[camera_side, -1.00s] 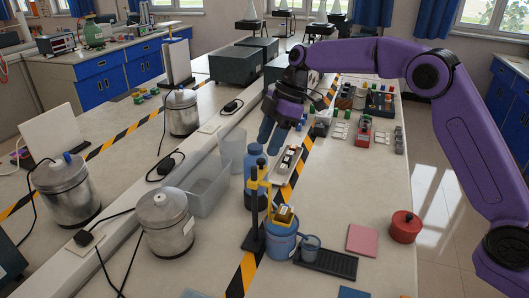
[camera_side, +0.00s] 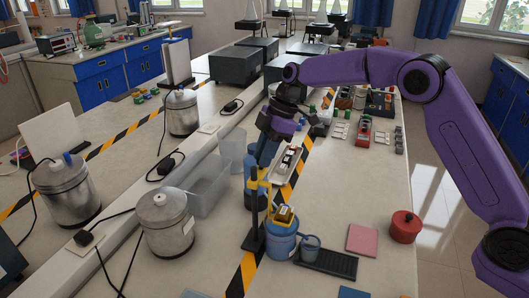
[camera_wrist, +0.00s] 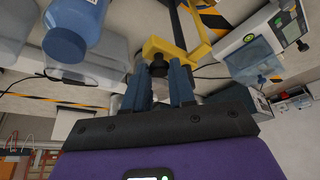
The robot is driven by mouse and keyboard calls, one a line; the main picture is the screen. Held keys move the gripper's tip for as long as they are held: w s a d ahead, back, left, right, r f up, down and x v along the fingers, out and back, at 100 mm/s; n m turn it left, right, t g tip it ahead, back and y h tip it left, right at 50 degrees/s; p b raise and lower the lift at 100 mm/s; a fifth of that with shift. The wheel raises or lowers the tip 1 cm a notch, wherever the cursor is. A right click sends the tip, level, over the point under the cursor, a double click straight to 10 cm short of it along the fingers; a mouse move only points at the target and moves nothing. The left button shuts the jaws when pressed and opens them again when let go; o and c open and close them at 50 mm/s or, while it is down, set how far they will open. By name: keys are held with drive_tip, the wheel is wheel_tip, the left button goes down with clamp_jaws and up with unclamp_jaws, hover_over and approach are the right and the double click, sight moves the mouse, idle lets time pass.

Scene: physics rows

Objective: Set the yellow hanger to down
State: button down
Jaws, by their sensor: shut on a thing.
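The yellow hanger (camera_side: 253,184) is on an upright stand with a dark base (camera_side: 252,241) near the middle of the bench. In the wrist view the yellow hanger (camera_wrist: 200,47) is a bracket on a dark rod, with a black knob between my fingers. My gripper (camera_side: 264,160) points down at the top of the stand, and its blue fingers (camera_wrist: 158,82) are close on either side of the knob. It is shut on the hanger at that knob, though the exact contact is partly hidden. A blue pot (camera_side: 281,243) stands just right of the stand.
A blue bottle stands behind the stand and shows large in the wrist view (camera_wrist: 77,32). A clear bin (camera_side: 207,190) and a metal canister (camera_side: 164,225) are to the left.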

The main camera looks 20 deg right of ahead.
sight(265, 183)
wheel_tip(265, 183, down, 10)
idle(0.3)
drive_tip(key=c, duration=0.9)
unclamp_jaws()
drive_tip(key=shift+c, duration=0.2)
drive_tip(key=shift+r, duration=0.15)
drive_tip(key=v, duration=1.7)
drive_tip(key=shift+d, duration=0.2)
drive_tip(key=shift+s, duration=0.1)
